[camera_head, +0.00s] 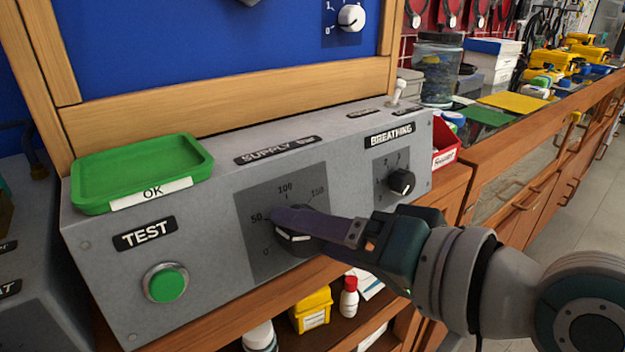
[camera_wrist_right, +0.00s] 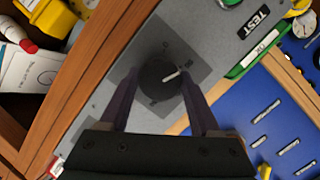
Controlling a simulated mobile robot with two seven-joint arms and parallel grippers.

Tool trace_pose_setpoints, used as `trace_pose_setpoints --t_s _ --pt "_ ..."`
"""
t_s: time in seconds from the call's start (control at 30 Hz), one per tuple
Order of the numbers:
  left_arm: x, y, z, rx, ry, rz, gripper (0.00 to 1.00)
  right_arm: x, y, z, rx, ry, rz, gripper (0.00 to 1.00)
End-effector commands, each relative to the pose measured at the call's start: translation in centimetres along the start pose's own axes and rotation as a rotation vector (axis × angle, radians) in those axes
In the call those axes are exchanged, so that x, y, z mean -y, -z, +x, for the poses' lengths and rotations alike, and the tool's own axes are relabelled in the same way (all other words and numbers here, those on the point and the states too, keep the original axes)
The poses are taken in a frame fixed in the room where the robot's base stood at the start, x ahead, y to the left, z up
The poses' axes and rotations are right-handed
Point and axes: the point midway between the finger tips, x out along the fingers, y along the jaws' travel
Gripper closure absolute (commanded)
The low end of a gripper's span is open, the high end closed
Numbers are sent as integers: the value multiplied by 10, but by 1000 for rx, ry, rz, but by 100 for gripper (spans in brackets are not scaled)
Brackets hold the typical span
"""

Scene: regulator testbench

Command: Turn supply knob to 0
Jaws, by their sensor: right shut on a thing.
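The supply knob (camera_head: 297,241) is a black round dial with a white pointer line on the grey panel of the test bench. Its scale reads 0, 50, 100 and 150. The pointer lies to the left, near the 50 side of the scale; its exact reading is hard to tell. My right gripper (camera_head: 288,226) reaches in from the right and is shut on the knob, one finger hiding part of it. In the right wrist view the two fingers (camera_wrist_right: 160,82) stand on either side of the knob (camera_wrist_right: 158,88). My left gripper is not in view.
The breathing knob (camera_head: 402,182) sits to the right on the same panel. A green test button (camera_head: 165,283) is at the left, below a green OK tray (camera_head: 143,168). A shelf below holds a yellow box (camera_head: 311,311) and a white bottle (camera_head: 348,298).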

Motion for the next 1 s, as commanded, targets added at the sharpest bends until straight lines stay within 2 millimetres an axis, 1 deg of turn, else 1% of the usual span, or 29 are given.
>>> trace_pose_setpoints --t_s 0.03,0.5,0.8,1.0 --pt "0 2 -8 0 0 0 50 3 2 -1 0 -10 -44 92" --pt "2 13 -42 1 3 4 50 4 1 -1 2 -99 -477 92" --pt "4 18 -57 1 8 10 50 4 0 0 1 -145 -707 92" --pt "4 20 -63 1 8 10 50 4 0 0 -1 -165 -808 92"
